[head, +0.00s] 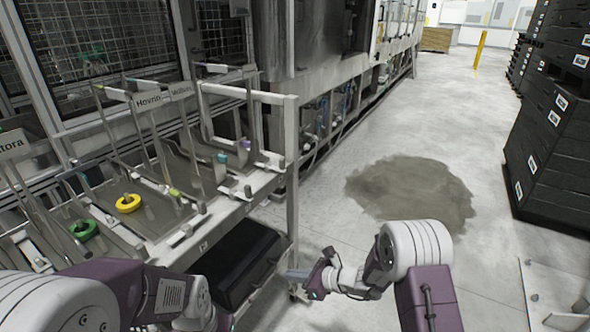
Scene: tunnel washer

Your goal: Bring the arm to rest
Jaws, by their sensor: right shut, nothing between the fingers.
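My right arm reaches up from the bottom of the head view and bends to the left. Its gripper (300,274) is shut and empty, and shows close to the right front leg of the rack cart. I cannot tell whether it touches the cart. My left arm lies across the bottom left, in front of the cart's lower part. Its gripper is not in view.
A rack cart (292,155) with labelled slots stands at left, holding a yellow ring (128,203) and a green ring (83,229). A black bin (238,262) sits below. Stacked black crates (553,140) stand at right. A dark patch (412,190) marks the open floor.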

